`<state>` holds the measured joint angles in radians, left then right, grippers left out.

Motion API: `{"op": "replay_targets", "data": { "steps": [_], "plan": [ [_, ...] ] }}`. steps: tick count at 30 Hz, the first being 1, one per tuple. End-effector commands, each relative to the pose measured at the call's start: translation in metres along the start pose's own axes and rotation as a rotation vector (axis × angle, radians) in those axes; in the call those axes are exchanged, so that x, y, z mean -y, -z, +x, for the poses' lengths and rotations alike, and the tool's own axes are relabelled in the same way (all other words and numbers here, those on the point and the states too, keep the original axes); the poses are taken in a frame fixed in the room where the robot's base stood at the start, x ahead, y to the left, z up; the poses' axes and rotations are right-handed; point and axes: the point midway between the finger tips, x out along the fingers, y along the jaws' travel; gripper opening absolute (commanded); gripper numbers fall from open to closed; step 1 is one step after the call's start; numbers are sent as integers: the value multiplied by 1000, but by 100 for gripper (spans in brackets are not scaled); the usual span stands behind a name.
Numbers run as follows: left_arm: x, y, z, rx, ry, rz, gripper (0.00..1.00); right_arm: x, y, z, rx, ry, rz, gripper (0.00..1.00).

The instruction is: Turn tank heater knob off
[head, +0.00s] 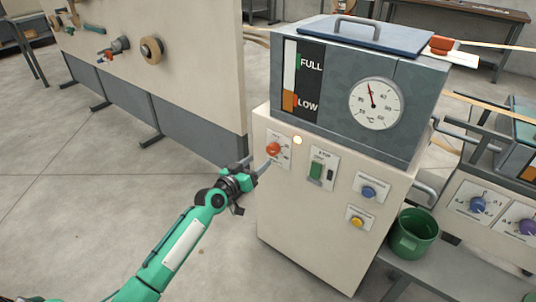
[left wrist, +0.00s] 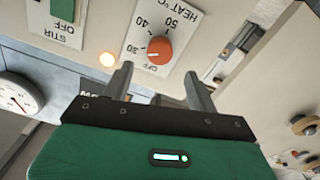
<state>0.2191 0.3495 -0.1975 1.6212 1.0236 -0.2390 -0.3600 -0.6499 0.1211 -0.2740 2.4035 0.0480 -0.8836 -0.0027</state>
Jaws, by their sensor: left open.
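The tank heater knob is the orange-red knob (head: 273,149) on the cream front panel of the tank cabinet, at its upper left. In the left wrist view the knob (left wrist: 160,50) sits on a white plate marked HEAT °C with 30, 40, 50 and OFF; its pointer appears to be near 30. A small lamp (head: 298,140) beside it glows. My left gripper (head: 262,168) is just left of and below the knob in the head view. Its fingers (left wrist: 158,85) are open and empty, apart from the knob. My right gripper is not in view.
A green STIR switch (head: 316,170), a blue knob (head: 368,192) and a yellow knob (head: 356,222) share the panel. Above is the grey tank with a dial gauge (head: 375,103). A green bucket (head: 413,234) stands right. A cream board (head: 190,60) stands left; floor between is free.

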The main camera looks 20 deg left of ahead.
Motion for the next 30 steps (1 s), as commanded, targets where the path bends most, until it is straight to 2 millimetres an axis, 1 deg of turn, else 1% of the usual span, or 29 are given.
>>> {"op": "replay_targets", "data": {
  "steps": [1, 6, 12, 18, 25, 29, 30],
  "plan": [
    [0, 0, 10, -2, -1, -2, 59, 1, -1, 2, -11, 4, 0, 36],
    [0, -1, 38, 0, -1, -1, 59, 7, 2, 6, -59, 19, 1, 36],
    [0, -1, 60, 0, 0, -1, 59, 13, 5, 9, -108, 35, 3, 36],
    [0, 0, 67, 1, -1, 1, 59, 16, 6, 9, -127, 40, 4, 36],
    [0, 0, 67, 1, 0, 1, 59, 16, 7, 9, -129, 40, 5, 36],
    [0, 0, 67, 1, 0, 1, 33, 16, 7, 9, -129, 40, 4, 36],
    [0, 0, 67, 1, 0, 1, 25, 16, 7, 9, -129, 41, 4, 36]
  ]
}}
